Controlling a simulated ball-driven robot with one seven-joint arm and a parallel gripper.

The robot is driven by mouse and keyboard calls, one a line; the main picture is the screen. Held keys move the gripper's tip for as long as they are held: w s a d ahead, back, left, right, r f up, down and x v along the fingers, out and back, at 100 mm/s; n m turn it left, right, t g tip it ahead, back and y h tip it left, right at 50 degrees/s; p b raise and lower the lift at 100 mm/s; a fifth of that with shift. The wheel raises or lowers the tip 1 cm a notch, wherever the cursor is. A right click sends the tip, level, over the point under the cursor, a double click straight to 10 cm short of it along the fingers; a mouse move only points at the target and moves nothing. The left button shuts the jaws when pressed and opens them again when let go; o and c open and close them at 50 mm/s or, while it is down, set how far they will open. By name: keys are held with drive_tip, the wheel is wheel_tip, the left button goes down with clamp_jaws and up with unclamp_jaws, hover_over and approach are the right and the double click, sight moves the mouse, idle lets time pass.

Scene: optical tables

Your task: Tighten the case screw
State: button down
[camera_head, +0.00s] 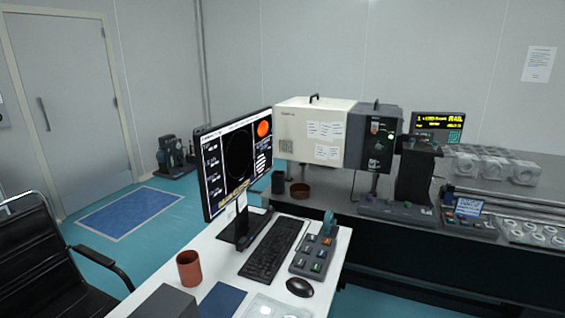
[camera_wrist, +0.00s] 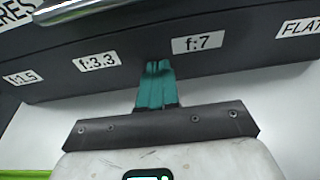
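In the head view a case, half cream and half dark grey (camera_head: 318,125), stands on posts over the dark optical table, with paper labels on its front and a handle on top. Small round fittings show on its dark end; I cannot tell whether one is the case screw. In the wrist view my gripper (camera_wrist: 157,68) has its teal fingers together, with nothing visible between them. They point at a dark strip (camera_wrist: 235,72) with white labels such as "f:3.3" and "f:7". I cannot tell whether the fingertips touch it. My gripper is not clearly seen in the head view.
A white desk (camera_head: 215,262) in front carries a monitor (camera_head: 236,160), keyboard (camera_head: 272,250), mouse (camera_head: 300,287), red-brown cup (camera_head: 189,268) and a button pad (camera_head: 314,254). A black chair (camera_head: 45,255) stands at the left. Blue floor is open behind the desk.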

drive_tip(key=shift+s+a+r+p, duration=0.2)
drive_tip(key=shift+s+a+p, duration=0.3)
drive_tip(key=shift+p, duration=0.3)
drive_tip(key=shift+s+a+r+p, duration=0.2)
drive_tip(key=shift+s+a+p, duration=0.2)
drive_tip(key=shift+p, duration=0.4)
drive_tip(key=shift+s+a+f+p, duration=0.1)
drive_tip(key=shift+s+f+p, duration=0.15)
drive_tip(key=shift+s+p, duration=0.2)
drive_tip(key=shift+r, duration=0.15)
drive_tip(key=shift+a+r+g+p, duration=0.1)
drive_tip(key=shift+r+g+p, duration=0.2)
drive_tip(key=shift+p, duration=0.2)
drive_tip(key=shift+s+d, duration=0.3)
drive_tip(key=shift+s+d+f+p, duration=0.1)
drive_tip(key=shift+s+d+p, duration=0.15)
drive_tip(key=shift+d, duration=0.65)
drive_tip(key=shift+s+d+f+p, duration=0.1)
drive_tip(key=shift+s+d+p, duration=0.1)
drive_tip(key=shift+d, duration=0.7)
drive_tip(key=shift+s+d+f+p, duration=0.15)
drive_tip(key=shift+s+d, duration=0.1)
drive_tip(key=shift+d, duration=0.65)
drive_tip(key=shift+r, duration=0.1)
